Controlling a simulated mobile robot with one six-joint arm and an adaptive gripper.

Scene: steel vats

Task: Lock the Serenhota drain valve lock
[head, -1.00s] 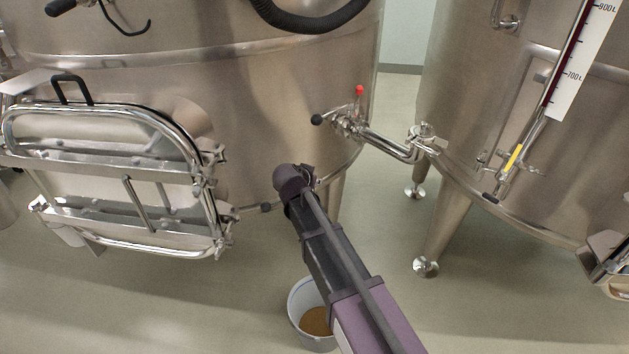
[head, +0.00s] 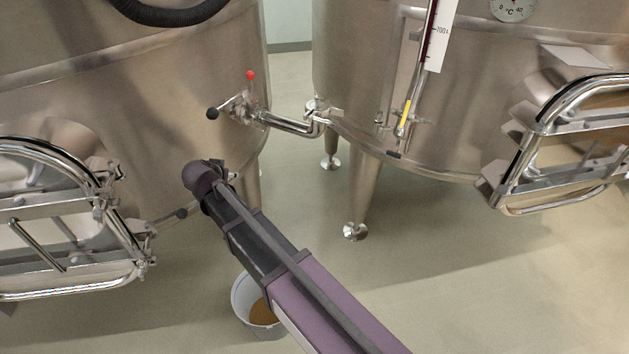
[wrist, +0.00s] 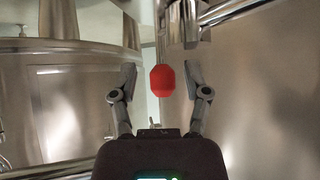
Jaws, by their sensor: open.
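In the head view a red knob (head: 250,76) stands upright on a short stem at a steel pipe valve (head: 240,105) on the left vat. A black ball-ended lever (head: 212,113) sticks out to its left. No name is readable, so I cannot tell which part is the Serenhota lock. In the wrist view my gripper (wrist: 160,86) is open, with a red knob (wrist: 162,81) showing between its fingers. Gaps show on both sides, and how far ahead the knob is I cannot tell.
A steel pipe (head: 290,124) runs from the valve toward the right vat (head: 350,80). Framed hatches jut out at left (head: 50,220) and right (head: 560,150). Floor at right is clear.

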